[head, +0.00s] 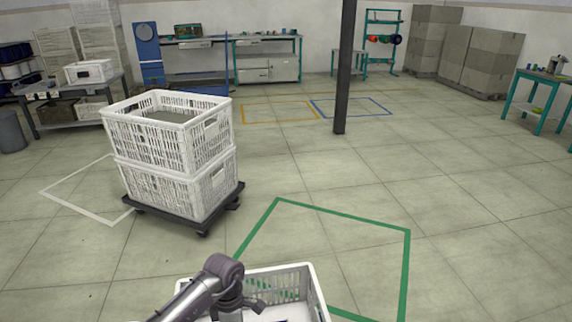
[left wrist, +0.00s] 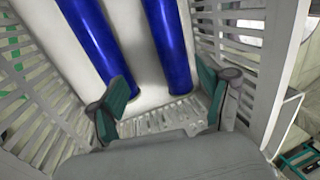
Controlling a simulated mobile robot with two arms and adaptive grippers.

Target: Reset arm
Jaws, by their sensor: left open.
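My left arm comes in at the bottom of the head view, and its gripper (head: 243,305) is over or inside a white slatted crate (head: 315,285). In the left wrist view my left gripper (left wrist: 165,88) is open, its two teal-padded fingers spread apart with nothing between them. Two long blue cylinders, a left one (left wrist: 88,35) and a right one (left wrist: 170,50), lie beyond the fingers over a pale surface. Slatted white crate walls (left wrist: 40,95) flank them. I cannot tell whether a finger touches a cylinder. My right gripper is not in view.
Two stacked white crates (head: 165,140) stand on a black dolly (head: 205,222) at left. A green floor outline (head: 340,215) lies near the crate. A dark post (head: 344,70) stands beyond. Benches and cardboard boxes (head: 493,62) line the back.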

